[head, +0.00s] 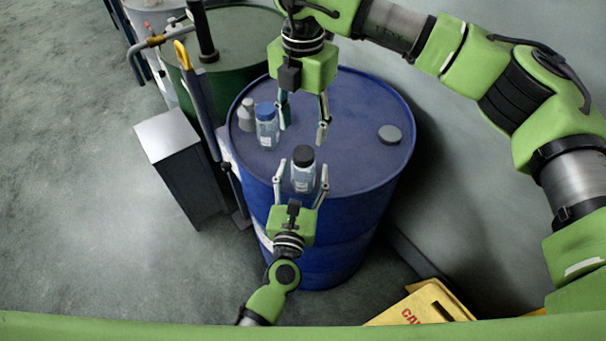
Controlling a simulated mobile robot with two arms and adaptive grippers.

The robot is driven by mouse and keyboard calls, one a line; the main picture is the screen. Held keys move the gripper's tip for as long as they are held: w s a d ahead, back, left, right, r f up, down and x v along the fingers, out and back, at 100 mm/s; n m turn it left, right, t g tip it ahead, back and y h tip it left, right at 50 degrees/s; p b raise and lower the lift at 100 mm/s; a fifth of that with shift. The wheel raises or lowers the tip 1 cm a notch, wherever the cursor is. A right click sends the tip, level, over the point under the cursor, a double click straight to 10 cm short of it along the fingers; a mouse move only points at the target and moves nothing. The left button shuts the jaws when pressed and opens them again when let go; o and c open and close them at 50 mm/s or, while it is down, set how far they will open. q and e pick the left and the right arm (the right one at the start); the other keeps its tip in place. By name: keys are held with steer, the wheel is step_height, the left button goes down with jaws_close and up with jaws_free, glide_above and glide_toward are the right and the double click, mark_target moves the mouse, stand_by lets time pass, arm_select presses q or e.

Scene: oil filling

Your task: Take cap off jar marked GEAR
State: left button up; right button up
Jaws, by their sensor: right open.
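A clear jar (302,180) with a black cap (303,156) stands near the front of the blue drum's top. Its label is too small to read. My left gripper (302,168) comes from below with its fingers spread on either side of this jar, with small gaps showing. My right gripper (304,124) points down, open and empty, above the drum and behind the black cap. Another clear jar (267,132) with a blue cap (265,111) stands at the drum's left. Its label is also unreadable.
The blue drum (365,150) also bears a pale grey bottle (247,115) at left and a grey disc (390,134) at right. A green drum (240,40) stands behind, a grey box (172,140) at left. A yellow caution sign (420,306) is at lower right.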

mark_target(303, 153)
arm_select(q)
steer(key=shift+w+d+f, duration=0.1)
steer(key=shift+w, duration=0.2)
arm_select(e)
steer(key=shift+w+d+f, duration=0.1)
steer(key=shift+w+f, duration=0.05)
steer(key=shift+w, duration=0.05)
arm_select(q)
steer(key=shift+s, duration=0.1)
jaws_close()
arm_select(e)
steer(key=shift+s, duration=0.1)
steer(key=m, duration=0.8)
steer(key=shift+m, duration=0.4)
steer(key=shift+f, duration=3.95)
